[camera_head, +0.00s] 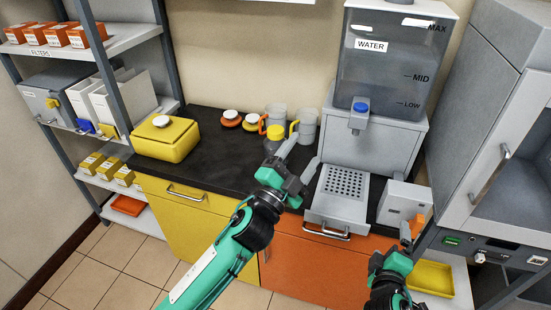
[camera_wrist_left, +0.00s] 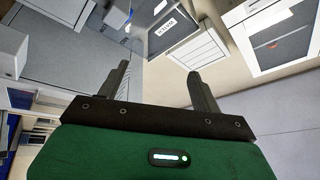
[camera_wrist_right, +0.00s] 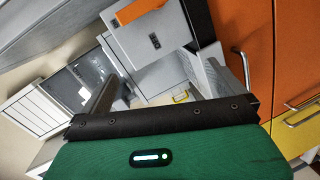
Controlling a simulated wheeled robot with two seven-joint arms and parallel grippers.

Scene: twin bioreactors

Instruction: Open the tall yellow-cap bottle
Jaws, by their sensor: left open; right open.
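The yellow-cap bottle (camera_head: 274,141) stands on the black counter in front of the mugs, its yellow cap on top. Its lower part is partly hidden by my left gripper. My left gripper (camera_head: 301,159) is open and empty, just right of and in front of the bottle in the head view. The left wrist view shows both its fingers (camera_wrist_left: 158,85) apart with nothing between them. My right gripper (camera_head: 412,236) is open and empty, low at the right by the small grey box. Its spread fingers also show in the right wrist view (camera_wrist_right: 155,88).
Two grey mugs (camera_head: 307,125) with orange and yellow handles stand behind the bottle. A yellow box (camera_head: 160,143) and two round white-topped items (camera_head: 231,119) are to the left. The water dispenser (camera_head: 385,140) with its perforated tray (camera_head: 342,190) is to the right. The counter's left middle is clear.

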